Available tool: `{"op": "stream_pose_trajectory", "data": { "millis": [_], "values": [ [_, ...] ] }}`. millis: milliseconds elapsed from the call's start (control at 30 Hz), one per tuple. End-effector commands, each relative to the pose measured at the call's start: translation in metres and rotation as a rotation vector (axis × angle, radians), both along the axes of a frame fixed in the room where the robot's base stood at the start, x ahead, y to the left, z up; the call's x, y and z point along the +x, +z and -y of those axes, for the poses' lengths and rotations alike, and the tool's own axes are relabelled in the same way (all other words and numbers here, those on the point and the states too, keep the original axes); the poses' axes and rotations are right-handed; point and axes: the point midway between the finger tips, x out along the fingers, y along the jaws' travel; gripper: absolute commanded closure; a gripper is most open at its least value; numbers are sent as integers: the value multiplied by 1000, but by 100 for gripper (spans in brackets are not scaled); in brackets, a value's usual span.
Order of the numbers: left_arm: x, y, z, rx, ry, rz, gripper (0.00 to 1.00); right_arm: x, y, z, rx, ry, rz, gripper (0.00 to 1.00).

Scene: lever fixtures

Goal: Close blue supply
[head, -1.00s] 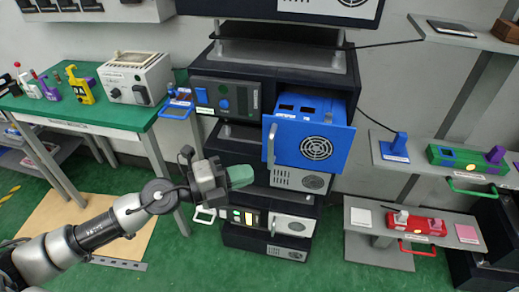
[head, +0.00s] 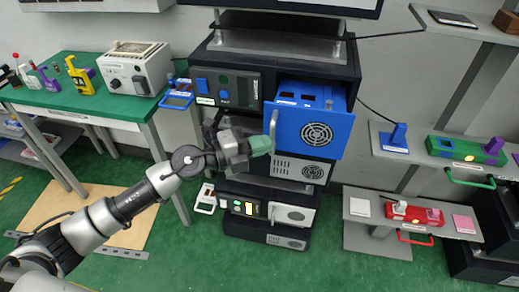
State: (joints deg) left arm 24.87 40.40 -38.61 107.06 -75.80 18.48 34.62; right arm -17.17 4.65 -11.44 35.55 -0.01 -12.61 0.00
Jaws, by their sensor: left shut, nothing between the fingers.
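The blue supply (head: 313,130) is a blue drawer-like unit with a round fan grille and a grey vertical handle (head: 273,131) on its left edge. It sticks out of the dark rack (head: 340,68), so its top and inside show. My left gripper (head: 262,144) has green fingertips, which are shut and empty. In the picture they are just left of the handle's lower part; I cannot tell whether they touch it. My right gripper is not in view.
Grey-fronted units (head: 294,168) sit lower in the rack. A green table (head: 88,98) with a white box (head: 133,69) stands left. Shelves at right hold a green and purple device (head: 465,150) and a red device (head: 414,214). Green floor is open in front.

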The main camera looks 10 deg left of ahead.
Motion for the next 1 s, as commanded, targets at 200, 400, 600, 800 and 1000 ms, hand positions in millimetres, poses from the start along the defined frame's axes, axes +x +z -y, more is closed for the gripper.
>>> {"op": "stream_pose_trajectory", "data": {
  "millis": [200,400,600,800,1000],
  "values": [
    [56,0,0,-4,4,4,100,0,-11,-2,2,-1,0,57],
    [90,0,0,-2,2,3,100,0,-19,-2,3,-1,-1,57],
    [99,1,1,-2,-1,1,100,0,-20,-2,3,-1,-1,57],
    [99,1,1,-2,-2,1,100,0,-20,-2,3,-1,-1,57],
    [98,1,0,-2,-2,1,100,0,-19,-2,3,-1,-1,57]
  ]
}}
